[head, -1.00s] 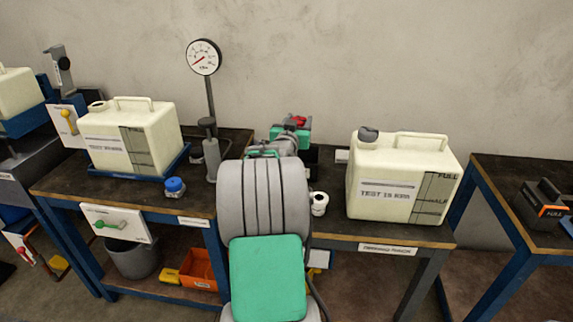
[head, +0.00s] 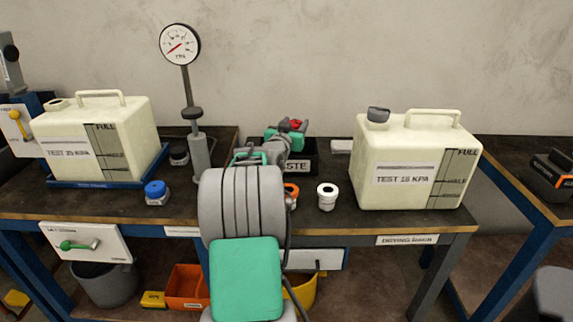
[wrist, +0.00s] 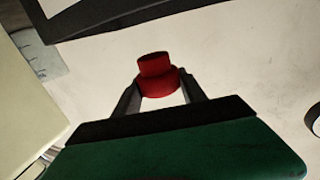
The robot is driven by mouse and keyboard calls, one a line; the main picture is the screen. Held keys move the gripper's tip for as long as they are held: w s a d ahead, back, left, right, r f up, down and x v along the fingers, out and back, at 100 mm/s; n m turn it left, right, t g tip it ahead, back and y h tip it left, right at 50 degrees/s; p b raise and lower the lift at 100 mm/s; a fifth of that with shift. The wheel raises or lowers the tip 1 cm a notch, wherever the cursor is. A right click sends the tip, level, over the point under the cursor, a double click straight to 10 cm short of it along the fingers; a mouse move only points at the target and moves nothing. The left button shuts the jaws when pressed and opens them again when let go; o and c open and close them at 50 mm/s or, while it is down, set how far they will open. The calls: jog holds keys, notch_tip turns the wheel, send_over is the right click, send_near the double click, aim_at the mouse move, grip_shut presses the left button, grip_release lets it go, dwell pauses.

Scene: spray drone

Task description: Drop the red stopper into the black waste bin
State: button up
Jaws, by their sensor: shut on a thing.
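The red stopper (head: 296,123) is between the jaws of my gripper (head: 292,129), raised above the bench top. In the wrist view the stopper (wrist: 157,77) sits between the two fingertips, which are shut on it. The black waste bin (head: 311,158) stands on the bench behind my arm, with "STE" of its label showing. In the head view my gripper is over or just in front of the bin; I cannot tell which. My arm hides the bin's left part, and its inside does not show.
The gauge stand (head: 190,110), a blue-capped item (head: 156,192) and another cream canister (head: 97,140) are to the left. An orange ring (head: 291,194) shows beside my arm.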

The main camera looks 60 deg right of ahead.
aim_at(304, 163)
jog(key=f+b, duration=0.1)
jog(key=f, duration=0.1)
jog(key=f+b, duration=0.1)
jog(key=f, duration=0.2)
jog(key=shift+w+a+f, duration=0.1)
jog(key=shift+w+f, duration=0.1)
jog(key=shift+f, duration=0.1)
jog(key=o, duration=1.4)
jog(key=shift+o, duration=0.2)
jog(key=s+a, duration=0.1)
jog(key=a, duration=0.6)
jog(key=shift+s+a, duration=0.25)
jog(key=shift+a, duration=0.1)
